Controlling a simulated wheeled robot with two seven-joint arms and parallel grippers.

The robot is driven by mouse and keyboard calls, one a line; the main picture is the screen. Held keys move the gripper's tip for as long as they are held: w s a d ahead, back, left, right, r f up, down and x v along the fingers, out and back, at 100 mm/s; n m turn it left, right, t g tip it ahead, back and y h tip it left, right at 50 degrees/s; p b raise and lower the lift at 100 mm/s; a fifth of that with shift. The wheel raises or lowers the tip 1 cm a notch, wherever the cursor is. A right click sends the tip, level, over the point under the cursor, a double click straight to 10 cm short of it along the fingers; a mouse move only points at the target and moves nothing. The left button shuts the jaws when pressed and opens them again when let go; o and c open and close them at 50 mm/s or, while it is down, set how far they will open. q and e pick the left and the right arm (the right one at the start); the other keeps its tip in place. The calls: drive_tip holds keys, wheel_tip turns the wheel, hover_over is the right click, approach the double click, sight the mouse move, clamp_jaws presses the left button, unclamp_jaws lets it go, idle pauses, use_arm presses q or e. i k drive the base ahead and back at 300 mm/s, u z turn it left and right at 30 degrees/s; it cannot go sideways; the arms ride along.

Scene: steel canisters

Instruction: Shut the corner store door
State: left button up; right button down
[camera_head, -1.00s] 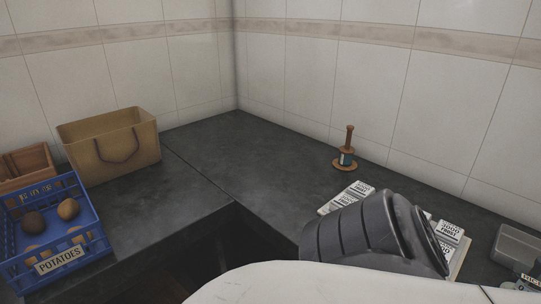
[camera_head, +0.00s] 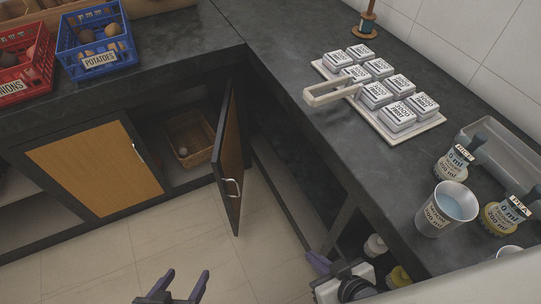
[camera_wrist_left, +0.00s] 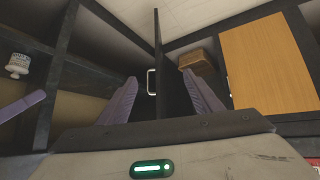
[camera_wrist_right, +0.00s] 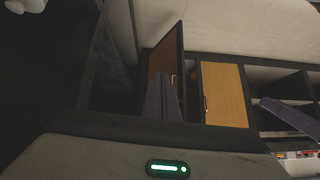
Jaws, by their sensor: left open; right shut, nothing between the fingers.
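The corner store door (camera_head: 230,155) stands wide open, its edge toward me, with a metal handle (camera_head: 232,187) on its face. It also shows in the left wrist view (camera_wrist_left: 158,50) and the right wrist view (camera_wrist_right: 163,60). Behind it the cupboard holds a wicker basket (camera_head: 190,140) with a pale round thing inside. My left gripper (camera_head: 185,276) is open and empty, low in front of the door and apart from it. My right gripper (camera_head: 318,262) is shut and empty, low to the right of the door under the counter; only part of it shows.
A shut orange cupboard door (camera_head: 95,170) is left of the opening. The tiled floor (camera_head: 110,255) is clear.

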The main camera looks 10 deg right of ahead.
sight(228, 161)
drive_tip(key=k, duration=0.5)
drive_tip(key=z, duration=1.6)
drive_tip(key=k, duration=0.5)
drive_tip(key=u, duration=0.6)
drive_tip(key=i, duration=0.35)
drive_tip(key=z, duration=0.15)
